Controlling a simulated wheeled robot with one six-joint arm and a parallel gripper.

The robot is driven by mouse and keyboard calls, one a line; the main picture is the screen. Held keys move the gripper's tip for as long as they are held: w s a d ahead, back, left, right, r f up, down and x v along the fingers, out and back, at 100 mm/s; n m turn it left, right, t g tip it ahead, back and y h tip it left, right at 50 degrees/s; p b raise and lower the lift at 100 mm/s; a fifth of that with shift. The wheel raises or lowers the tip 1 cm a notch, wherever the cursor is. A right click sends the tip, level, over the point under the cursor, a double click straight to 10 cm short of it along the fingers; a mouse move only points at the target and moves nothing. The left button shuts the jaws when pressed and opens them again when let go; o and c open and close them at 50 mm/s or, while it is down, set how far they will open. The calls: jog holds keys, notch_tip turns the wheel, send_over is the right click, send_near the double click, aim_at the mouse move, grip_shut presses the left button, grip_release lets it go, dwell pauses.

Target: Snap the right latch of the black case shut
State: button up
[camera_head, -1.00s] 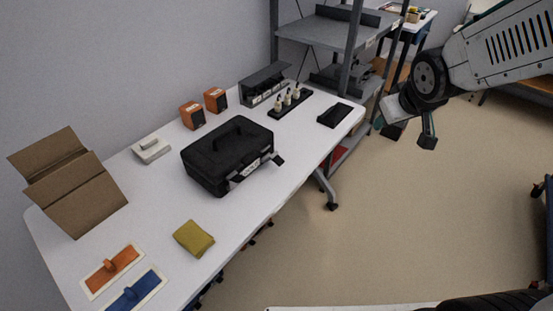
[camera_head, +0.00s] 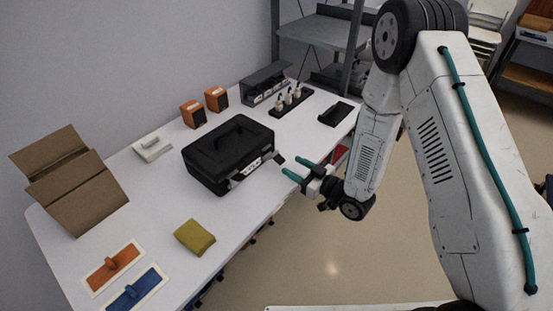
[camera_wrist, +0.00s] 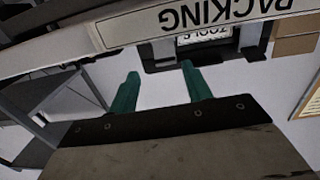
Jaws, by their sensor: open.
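The black case (camera_head: 225,150) stands closed-lidded on the white table, its handle on top. Its right latch (camera_head: 278,159) sticks out from the front face near the right corner. The left latch (camera_head: 236,181) shows lower on the same face. My gripper (camera_head: 298,168) is open and empty, its teal fingertips just in front of the right latch with a small gap. In the wrist view my gripper (camera_wrist: 160,86) points toward the case front, where a light label (camera_wrist: 203,38) and a dark latch (camera_wrist: 158,56) show. Most of the case is cut off there.
The white table (camera_head: 150,205) holds an open cardboard box (camera_head: 75,190), an olive cloth (camera_head: 194,238), orange boxes (camera_head: 193,114) and a black rack with small bottles (camera_head: 290,100). A table-edge strip reading PACKING (camera_wrist: 200,20) crosses the wrist view.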

aim_at(277, 158)
jog(key=shift+s+a+f+y, duration=0.15)
jog(key=shift+s+f+y, duration=0.1)
jog(key=shift+y, duration=0.05)
jog(key=shift+w+a, duration=0.1)
jog(key=shift+a, duration=0.1)
jog(key=x, duration=0.7)
jog(key=shift+w+a, duration=0.1)
